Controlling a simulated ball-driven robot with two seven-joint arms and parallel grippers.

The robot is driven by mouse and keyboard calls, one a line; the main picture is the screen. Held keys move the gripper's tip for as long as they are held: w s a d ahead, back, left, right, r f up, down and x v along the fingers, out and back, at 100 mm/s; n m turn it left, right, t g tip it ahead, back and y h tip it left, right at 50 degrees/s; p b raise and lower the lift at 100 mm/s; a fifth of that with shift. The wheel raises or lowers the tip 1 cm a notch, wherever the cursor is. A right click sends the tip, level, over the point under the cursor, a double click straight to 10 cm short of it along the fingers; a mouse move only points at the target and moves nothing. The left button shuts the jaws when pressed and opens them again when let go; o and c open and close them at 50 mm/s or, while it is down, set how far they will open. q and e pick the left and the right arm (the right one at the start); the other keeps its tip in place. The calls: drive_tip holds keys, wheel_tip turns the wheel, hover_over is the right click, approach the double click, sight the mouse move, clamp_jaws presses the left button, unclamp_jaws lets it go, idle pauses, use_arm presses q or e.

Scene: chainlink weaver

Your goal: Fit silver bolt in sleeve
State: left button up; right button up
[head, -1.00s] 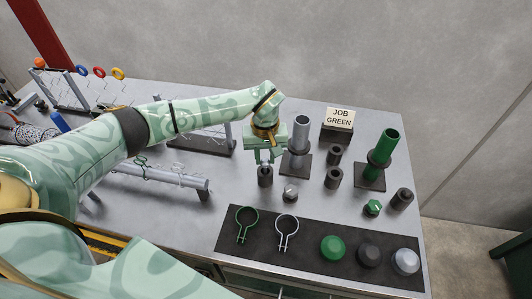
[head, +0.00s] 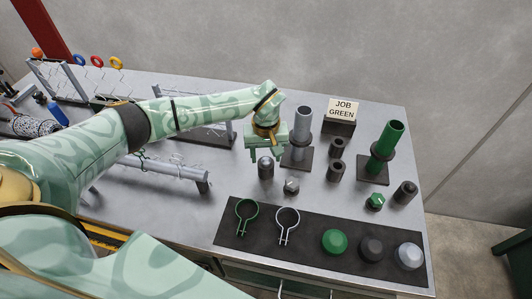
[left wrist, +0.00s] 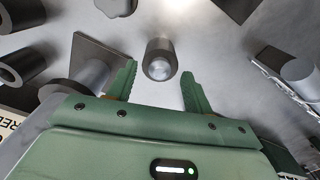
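The silver bolt (left wrist: 159,69) stands upright in a dark sleeve (left wrist: 160,47), with its rounded silver top showing at the mouth. In the head view, the bolt top (head: 265,161) shows above the sleeve (head: 266,172) on the bench. My left gripper (head: 267,152) is open just above and behind it. In the left wrist view, the fingers of my left gripper (left wrist: 158,78) are spread to either side of the bolt, empty and apart from it. How deep the bolt sits is hidden. My right gripper is not in view.
A silver hex piece (head: 291,186) is close by on the right. A grey post (head: 303,125) stands behind it, and a green post (head: 388,142) farther right. Empty dark sleeves (head: 337,147) stand between. A dark mat (head: 315,254) with clamps and knobs lies in front.

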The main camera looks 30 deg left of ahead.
use_arm(q)
drive_tip(key=shift+r, duration=0.1)
wheel_tip(320, 180, up, 16)
drive_tip(key=p, duration=0.1)
drive_tip(key=shift+p, duration=0.35)
